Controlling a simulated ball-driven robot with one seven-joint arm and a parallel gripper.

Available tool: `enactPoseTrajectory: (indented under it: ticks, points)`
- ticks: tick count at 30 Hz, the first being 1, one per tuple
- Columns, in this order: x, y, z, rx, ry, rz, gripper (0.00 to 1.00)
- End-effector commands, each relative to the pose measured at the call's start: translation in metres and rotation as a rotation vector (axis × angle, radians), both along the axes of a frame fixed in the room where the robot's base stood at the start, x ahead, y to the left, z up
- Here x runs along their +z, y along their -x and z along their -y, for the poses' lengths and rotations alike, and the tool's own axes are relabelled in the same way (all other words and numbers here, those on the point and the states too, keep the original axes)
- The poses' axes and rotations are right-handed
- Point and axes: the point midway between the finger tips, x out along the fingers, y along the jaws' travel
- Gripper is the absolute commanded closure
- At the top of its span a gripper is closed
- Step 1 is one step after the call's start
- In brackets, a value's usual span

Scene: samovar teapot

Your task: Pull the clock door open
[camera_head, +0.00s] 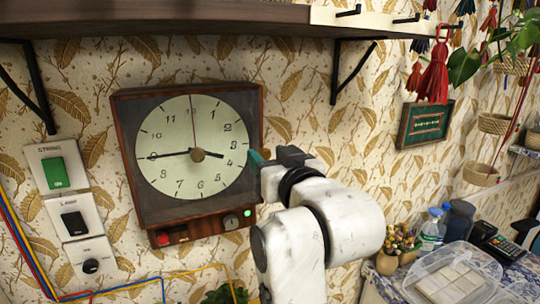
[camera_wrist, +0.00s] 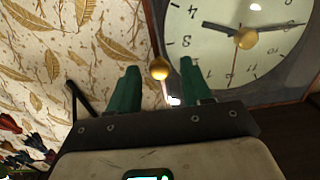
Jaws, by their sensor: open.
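The wall clock (camera_head: 187,160) has a dark wooden case, a pale round dial and a glass-fronted door (camera_head: 133,105) that looks closed. In the wrist view, the dial (camera_wrist: 215,55) appears upside down at the upper right. A round golden knob (camera_wrist: 159,68) shows at the clock's edge, between my fingertips in the picture; I cannot tell whether either finger touches it. My gripper (camera_head: 257,158) is open, its green fingers at the clock's right edge; they also show in the wrist view (camera_wrist: 158,64). The knob is hidden in the head view, behind my gripper.
A dark shelf (camera_head: 160,18) on black brackets runs above the clock. Switch panels (camera_head: 57,170) are on the wall at left. A red tassel (camera_head: 433,75) and a green framed sign (camera_head: 425,123) hang at right. A plastic container (camera_head: 455,275) and bottles (camera_head: 430,230) stand lower right.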

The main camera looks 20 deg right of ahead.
Motion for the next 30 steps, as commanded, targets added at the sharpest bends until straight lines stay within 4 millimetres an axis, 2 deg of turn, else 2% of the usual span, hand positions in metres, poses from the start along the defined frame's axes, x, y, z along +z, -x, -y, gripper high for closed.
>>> enactPoseTrajectory:
  ticks: [6, 21, 30]
  points:
    - [0.0001, 0.0000, 0.0000, 0.000, 0.000, 0.000, 0.53]
    - [0.0002, 0.0003, -0.0001, 0.000, 0.000, 0.000, 1.00]
    - [0.0002, 0.0003, -0.0001, 0.000, 0.000, 0.000, 1.00]
